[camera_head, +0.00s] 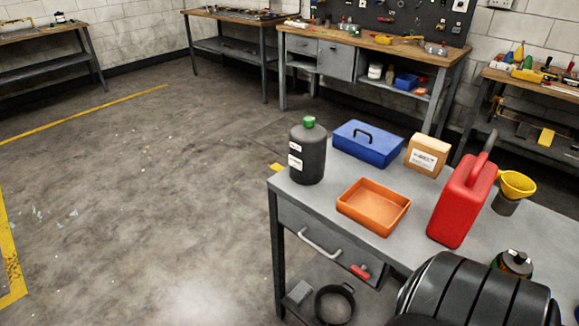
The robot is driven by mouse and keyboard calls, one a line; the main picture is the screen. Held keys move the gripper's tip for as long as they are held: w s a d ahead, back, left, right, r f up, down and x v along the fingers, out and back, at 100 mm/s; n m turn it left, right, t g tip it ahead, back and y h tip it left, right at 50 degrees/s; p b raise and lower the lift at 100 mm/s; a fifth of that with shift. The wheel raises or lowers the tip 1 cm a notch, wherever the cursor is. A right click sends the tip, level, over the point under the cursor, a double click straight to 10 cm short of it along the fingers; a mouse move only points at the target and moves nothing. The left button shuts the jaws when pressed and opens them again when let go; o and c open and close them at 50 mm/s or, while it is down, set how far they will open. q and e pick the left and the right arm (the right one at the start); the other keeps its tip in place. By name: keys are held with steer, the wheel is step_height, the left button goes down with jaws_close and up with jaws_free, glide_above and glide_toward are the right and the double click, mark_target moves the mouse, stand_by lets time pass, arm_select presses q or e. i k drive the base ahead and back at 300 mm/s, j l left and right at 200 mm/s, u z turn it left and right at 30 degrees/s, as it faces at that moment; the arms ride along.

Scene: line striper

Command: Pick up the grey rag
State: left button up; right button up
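A small grey block-like item (298,292) lies on the lower shelf of the grey metal table, left of a round black pan (335,305). It may be the grey rag, folded, but it is too small to tell for sure. No other grey cloth shows on the tabletop (325,205). Neither of my grippers is in view. A large black ribbed shape at the lower right, which may be part of my arm, covers the table's near right part.
The table holds a black green-capped bottle (308,155), a blue toolbox (367,144), an orange tray (373,207), a cardboard box (427,155), a red canister (462,205) and a yellow funnel (516,184). Workbenches line the wall. The floor (140,200) at left is clear.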

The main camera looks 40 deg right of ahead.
mark_target(302, 291)
steer(key=i+z, duration=0.4)
steer(key=i+j+z, duration=0.2)
steer(key=z, duration=0.2)
steer(key=i+j+z, duration=0.25)
steer(key=z, duration=0.15)
steer(key=i, duration=0.1)
